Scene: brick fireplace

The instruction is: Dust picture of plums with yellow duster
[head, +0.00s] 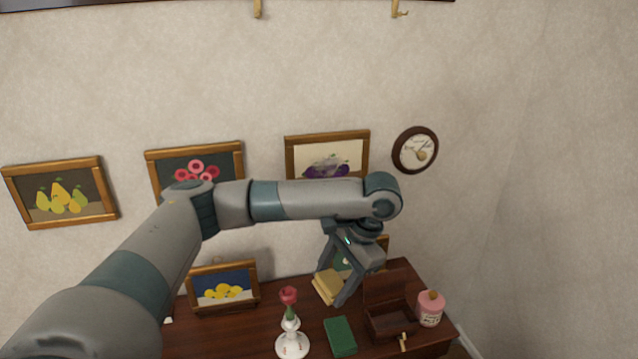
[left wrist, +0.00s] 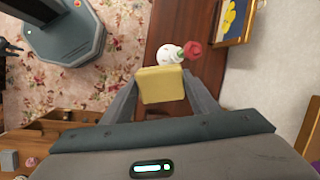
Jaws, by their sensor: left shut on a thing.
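The picture of plums (head: 326,162) hangs on the wall in a brown wooden frame, right of centre in the head view. My left arm passes in front of its lower edge. My left gripper (head: 335,285) points down over the dark wooden dresser top, below and apart from the picture. It is shut on the yellow duster (head: 326,287), a small block. The left wrist view shows the duster (left wrist: 163,84) between the two fingers.
The dresser (head: 262,325) bears a lemon picture (head: 223,288), a rose in a white vase (head: 291,343), a green book (head: 340,336), an open wooden box (head: 390,320) and a pink bottle (head: 430,311).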

